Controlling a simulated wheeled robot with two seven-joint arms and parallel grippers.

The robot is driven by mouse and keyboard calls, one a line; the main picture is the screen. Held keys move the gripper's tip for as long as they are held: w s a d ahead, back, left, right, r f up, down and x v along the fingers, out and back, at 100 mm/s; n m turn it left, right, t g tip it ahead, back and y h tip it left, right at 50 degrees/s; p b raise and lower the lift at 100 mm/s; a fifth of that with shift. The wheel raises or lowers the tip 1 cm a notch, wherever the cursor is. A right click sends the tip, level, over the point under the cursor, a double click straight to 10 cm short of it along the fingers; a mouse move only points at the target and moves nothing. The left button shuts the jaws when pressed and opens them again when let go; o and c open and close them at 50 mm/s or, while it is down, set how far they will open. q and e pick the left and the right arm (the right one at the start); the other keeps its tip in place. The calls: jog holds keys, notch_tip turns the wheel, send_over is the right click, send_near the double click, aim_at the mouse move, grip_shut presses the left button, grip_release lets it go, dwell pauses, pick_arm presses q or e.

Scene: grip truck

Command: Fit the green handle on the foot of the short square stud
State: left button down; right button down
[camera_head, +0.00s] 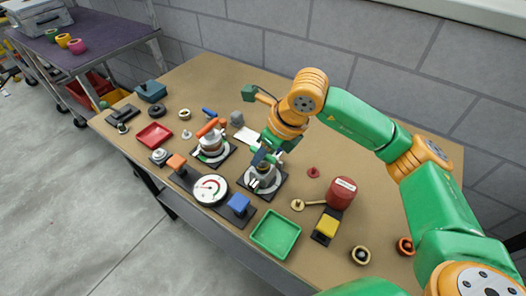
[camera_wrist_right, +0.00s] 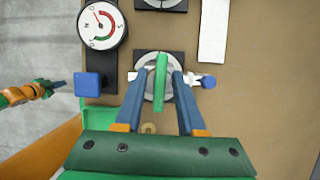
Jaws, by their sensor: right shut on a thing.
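My right gripper (camera_head: 262,160) is over the nearer round grey fitting on a black square plate (camera_head: 279,189). In the right wrist view its two blue fingers (camera_wrist_right: 160,75) stand either side of the green handle (camera_wrist_right: 160,92), and it is shut on it. The handle lies lengthwise over the grey round fitting (camera_wrist_right: 148,68) and covers its middle. I cannot make out the short square stud or whether the handle touches it. An orange and green arm with a dark tip (camera_wrist_right: 30,93), apparently my left, shows small at the left of the wrist view; its jaws are unclear.
A round gauge (camera_head: 210,189) and a blue block (camera_head: 239,203) stand left of the fitting. A green tray (camera_head: 275,234) lies nearer the front edge. A red cylinder (camera_head: 342,192) and yellow block (camera_head: 327,227) stand to the right.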

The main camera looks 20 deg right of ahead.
jog(key=shift+f+b, duration=0.25)
jog(key=shift+b, duration=0.15)
dwell(0.5)
jog(key=shift+c, duration=0.5)
grip_release()
jog(key=shift+r, duration=0.1)
notch_tip(320, 180, up, 8)
jog(key=p, duration=0.5)
jog(key=shift+f+p, duration=0.2)
jog(key=shift+p, duration=0.15)
jog(key=shift+f, duration=0.1)
